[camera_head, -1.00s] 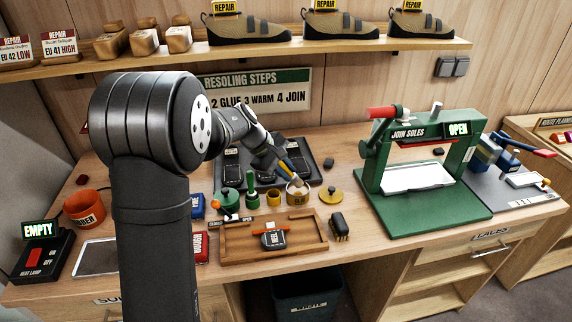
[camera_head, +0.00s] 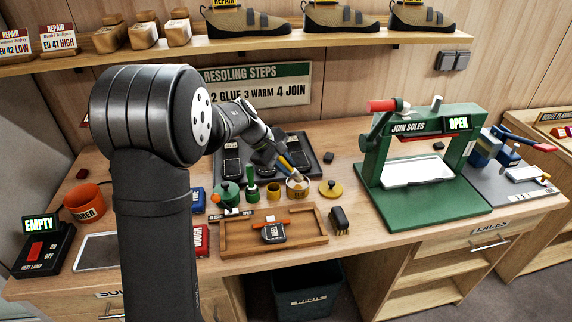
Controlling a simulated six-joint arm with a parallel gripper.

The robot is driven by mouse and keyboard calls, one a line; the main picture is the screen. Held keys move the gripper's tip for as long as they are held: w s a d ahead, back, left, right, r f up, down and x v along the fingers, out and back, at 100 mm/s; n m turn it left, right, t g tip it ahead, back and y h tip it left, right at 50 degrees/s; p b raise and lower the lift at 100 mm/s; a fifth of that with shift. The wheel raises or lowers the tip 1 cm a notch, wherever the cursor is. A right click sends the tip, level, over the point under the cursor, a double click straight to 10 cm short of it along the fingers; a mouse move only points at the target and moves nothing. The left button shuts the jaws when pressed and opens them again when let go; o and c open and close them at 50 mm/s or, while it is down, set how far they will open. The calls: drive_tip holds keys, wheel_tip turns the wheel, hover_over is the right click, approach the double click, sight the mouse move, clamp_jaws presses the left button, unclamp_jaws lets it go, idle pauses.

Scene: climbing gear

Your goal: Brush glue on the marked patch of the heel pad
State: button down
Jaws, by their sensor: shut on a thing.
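My gripper (camera_head: 279,158) is shut on a brush (camera_head: 289,165) with a blue and orange-yellow handle. The brush slants down to the right, its lower end at the mouth of a small tan glue pot (camera_head: 297,191). I cannot tell how deep the bristles are in the pot. The dark heel pad (camera_head: 273,235), lettered "HEEL", lies in the wooden tray (camera_head: 312,239) in front of the pot, beside an orange bar (camera_head: 270,224). Its marked patch is too small to make out.
A yellow lid (camera_head: 331,190) and a dark brush (camera_head: 339,220) stand right of the pot. Green containers (camera_head: 227,194) stand to its left. Behind is a black tray (camera_head: 318,165) with dark sole pieces. The green press (camera_head: 430,200) reads "OPEN".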

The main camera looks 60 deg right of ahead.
drive_tip(key=shift+f, duration=0.55)
idle(1.1)
drive_tip(key=shift+r, duration=3.55)
